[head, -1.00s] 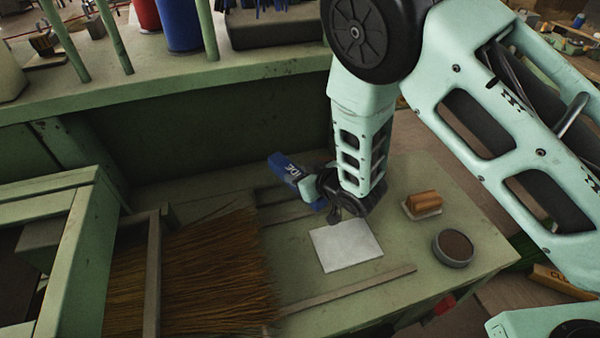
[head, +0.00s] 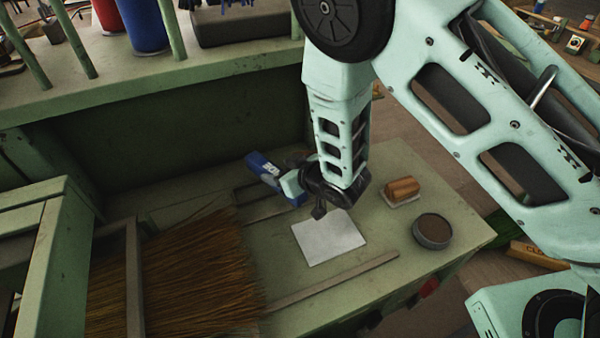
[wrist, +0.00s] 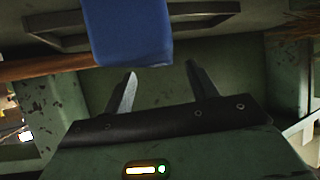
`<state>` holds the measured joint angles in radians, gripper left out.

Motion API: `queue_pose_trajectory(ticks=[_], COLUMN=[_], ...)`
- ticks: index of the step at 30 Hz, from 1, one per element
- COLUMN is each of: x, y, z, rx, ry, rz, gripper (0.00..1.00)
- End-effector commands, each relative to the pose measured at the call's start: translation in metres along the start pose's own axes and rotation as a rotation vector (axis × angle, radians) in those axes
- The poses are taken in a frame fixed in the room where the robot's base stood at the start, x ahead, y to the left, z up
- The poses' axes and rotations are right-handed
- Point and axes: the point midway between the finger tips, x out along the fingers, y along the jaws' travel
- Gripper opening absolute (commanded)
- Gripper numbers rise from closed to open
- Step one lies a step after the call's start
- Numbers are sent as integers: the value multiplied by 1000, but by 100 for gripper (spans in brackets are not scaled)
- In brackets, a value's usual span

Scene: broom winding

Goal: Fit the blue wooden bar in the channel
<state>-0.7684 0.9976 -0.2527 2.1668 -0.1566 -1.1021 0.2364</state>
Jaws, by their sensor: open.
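The blue wooden bar (head: 260,164), with a white mark, shows at the back of the green bench in the head view. It slants down to the right, and my wrist covers its middle. In the wrist view a blue block (wrist: 130,32), likely the same bar, hangs close above my fingers. My gripper (wrist: 162,70) has its two fingers spread, with nothing between them. The block's lower end is near the fingertips; I cannot tell if they touch. A dark rectangular frame (head: 238,198), possibly the channel, lies left of my wrist, partly hidden.
A white sheet (head: 328,238) lies in front of my wrist. A brown-topped brush (head: 402,188) and a round tin (head: 432,230) are to its right. Broom bristles (head: 180,275) fill the left. A wooden strip (head: 330,284) lies along the front. A raised shelf (head: 200,88) runs behind.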

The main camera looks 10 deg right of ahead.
Motion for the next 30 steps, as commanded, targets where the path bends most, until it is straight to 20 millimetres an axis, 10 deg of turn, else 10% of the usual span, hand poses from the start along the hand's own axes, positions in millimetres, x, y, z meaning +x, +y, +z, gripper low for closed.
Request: queue_pose_trajectory(ticks=[12, 30], x=[-85, -124], y=[0, -8], z=[2, -7], rx=[2, 54], ry=[1, -185], rz=[1, 32], gripper=[58, 58])
